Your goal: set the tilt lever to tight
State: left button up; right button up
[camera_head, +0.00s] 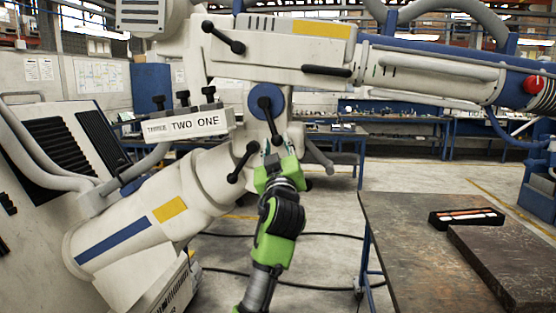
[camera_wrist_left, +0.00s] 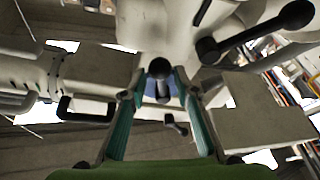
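A pale microscope arm with several black ball-ended levers fills the left and middle of the head view. One lever (camera_head: 270,120) sits on a blue round joint (camera_head: 258,92); a second lever (camera_head: 242,162) is just below left of it. No label shows which is the tilt lever. My green left gripper (camera_head: 272,158) is just below the blue joint, its tips close to the lower end of the first lever. In the left wrist view the fingers (camera_wrist_left: 160,88) are apart, with a black ball knob (camera_wrist_left: 159,68) between or just beyond the tips; contact is unclear. My right gripper is out of view.
Another black lever (camera_head: 223,38) is higher on the microscope arm. In the left wrist view a large black lever (camera_wrist_left: 255,32) stands right of the fingers. A dark worktable (camera_head: 400,235) with a black tray (camera_head: 466,217) is at the right.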

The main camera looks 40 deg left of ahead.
pick_arm(q)
jog(key=v, duration=0.8)
